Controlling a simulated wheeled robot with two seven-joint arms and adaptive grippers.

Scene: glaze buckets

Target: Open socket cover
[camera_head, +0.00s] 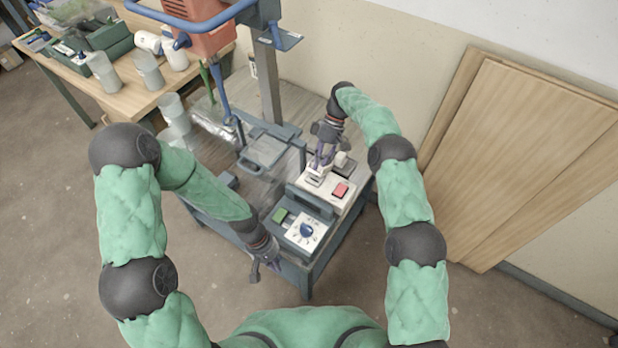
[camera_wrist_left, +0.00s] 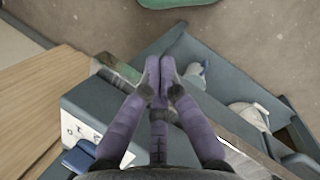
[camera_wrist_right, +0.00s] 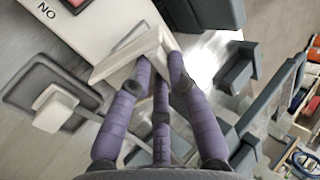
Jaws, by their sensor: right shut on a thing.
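The white socket box (camera_head: 328,196) with a red switch (camera_head: 340,190) sits at the table's right side. Its white cover (camera_wrist_right: 120,62) lies between the fingertips of my right gripper (camera_wrist_right: 159,68), which is shut on the cover's edge. In the right wrist view the cover looks tilted up from the box, but its exact angle is unclear. In the head view my right gripper (camera_head: 322,160) is above the far end of the box and partly hides the cover. My left gripper (camera_head: 266,270) is empty, fingertips together, beside the table's front left edge, away from the box.
A control box with a blue knob (camera_head: 306,230) and green button (camera_head: 280,215) stands in front of the socket box. A grey drill press column (camera_head: 268,85) rises behind. Clear cups (camera_head: 172,110) stand at the table's back left. Wooden boards (camera_head: 520,150) lean at right.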

